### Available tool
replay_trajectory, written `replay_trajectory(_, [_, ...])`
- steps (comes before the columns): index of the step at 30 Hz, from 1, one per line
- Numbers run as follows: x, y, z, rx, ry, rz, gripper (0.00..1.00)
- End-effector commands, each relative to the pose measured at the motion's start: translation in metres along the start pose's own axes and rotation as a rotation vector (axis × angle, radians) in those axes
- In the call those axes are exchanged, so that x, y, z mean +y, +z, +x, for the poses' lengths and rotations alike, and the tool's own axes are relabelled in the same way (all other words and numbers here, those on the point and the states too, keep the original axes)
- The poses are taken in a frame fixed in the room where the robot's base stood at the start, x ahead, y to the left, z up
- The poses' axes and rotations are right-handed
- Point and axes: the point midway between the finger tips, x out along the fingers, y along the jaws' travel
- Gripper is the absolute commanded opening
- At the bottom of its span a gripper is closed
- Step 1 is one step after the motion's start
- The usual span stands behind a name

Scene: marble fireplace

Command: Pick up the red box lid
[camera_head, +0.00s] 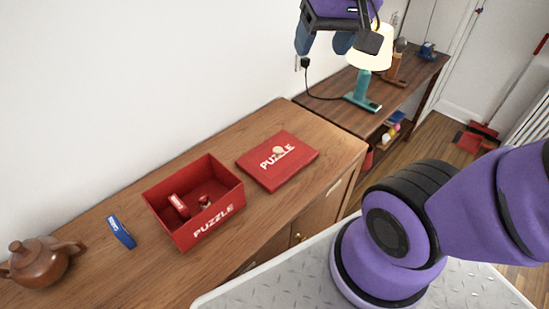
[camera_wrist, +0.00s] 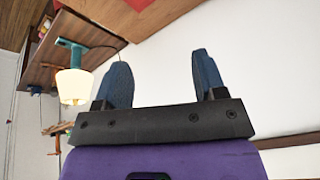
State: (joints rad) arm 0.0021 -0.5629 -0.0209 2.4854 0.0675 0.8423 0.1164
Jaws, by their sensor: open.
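The red box lid (camera_head: 263,170), marked "PUZZLE", lies flat on the wooden cabinet top, to the right of the open red box (camera_head: 217,218). A small light round spot or knob shows on the lid. In the wrist view a small part of a red thing, likely the lid (camera_wrist: 139,3), shows at the top edge. My gripper (camera_head: 325,42) is raised high above and beyond the cabinet, near the lamp in the picture, well apart from the lid. Its two blue fingers (camera_wrist: 163,75) are spread with nothing between them.
The open box holds a few small items. A blue object (camera_head: 120,232) and a brown teapot (camera_head: 45,262) stand left on the cabinet (camera_head: 150,270). A lamp (camera_head: 369,50) stands on the lower shelf table (camera_head: 335,108) behind. The white wall runs along the cabinet's back.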

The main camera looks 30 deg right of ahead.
Motion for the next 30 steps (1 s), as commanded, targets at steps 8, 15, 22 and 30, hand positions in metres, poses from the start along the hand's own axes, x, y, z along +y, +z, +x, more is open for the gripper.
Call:
replay_trajectory(8, [-0.002, -0.039, 0.050, -0.092, -0.015, 0.194, 0.64])
replay_trajectory(15, [0.000, -0.066, 0.099, -0.161, -0.009, 0.368, 0.64])
replay_trajectory(22, [0.006, -0.085, 0.153, -0.223, 0.017, 0.538, 0.64])
replay_trajectory(30, [0.018, -0.097, 0.222, -0.287, 0.070, 0.737, 0.64])
